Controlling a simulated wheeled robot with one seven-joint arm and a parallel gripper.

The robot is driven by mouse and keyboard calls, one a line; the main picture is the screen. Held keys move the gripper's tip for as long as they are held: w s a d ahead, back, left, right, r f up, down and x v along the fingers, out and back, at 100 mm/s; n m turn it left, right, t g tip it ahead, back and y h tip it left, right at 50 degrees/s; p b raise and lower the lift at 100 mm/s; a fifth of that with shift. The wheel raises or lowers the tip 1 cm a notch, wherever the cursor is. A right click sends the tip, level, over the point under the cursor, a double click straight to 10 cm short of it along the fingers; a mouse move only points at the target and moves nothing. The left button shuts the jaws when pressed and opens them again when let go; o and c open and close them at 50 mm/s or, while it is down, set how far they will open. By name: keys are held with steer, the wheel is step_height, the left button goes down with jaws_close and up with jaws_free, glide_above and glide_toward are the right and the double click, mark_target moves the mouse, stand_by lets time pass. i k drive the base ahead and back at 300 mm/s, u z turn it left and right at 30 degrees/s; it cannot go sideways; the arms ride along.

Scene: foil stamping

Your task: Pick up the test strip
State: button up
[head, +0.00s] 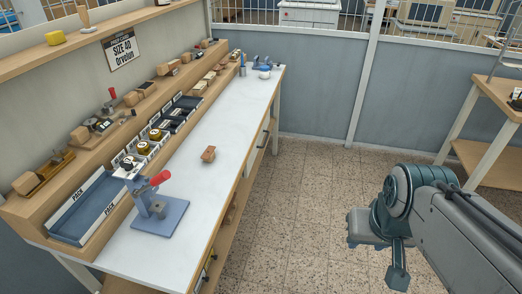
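I cannot make out a test strip for certain in the head view. A small brown block-like piece (208,154) lies alone on the white bench top (190,205), near its middle; I cannot tell what it is. A hand press (158,208) with a red handle and a blue-grey base stands on the near part of the bench. My gripper (398,278) hangs over the tiled floor at the lower right, well away from the bench. Its fingers are too small and too angled to show whether they are open or shut.
A blue tray marked PACK (92,212) sits at the bench's left side, with dark bins (180,112) farther back. A wooden shelf behind holds several tools and blocks. A wooden table (490,150) stands at the right. The floor (300,210) between is clear.

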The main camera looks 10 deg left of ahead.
mark_target(207, 152)
steer(key=z, duration=0.2)
steer(key=k, duration=0.4)
steer(key=z, duration=0.45)
steer(key=i, duration=1.45)
steer(key=u, duration=1.4)
steer(key=i, duration=0.7)
steer(key=u, duration=0.95)
steer(key=i, duration=0.55)
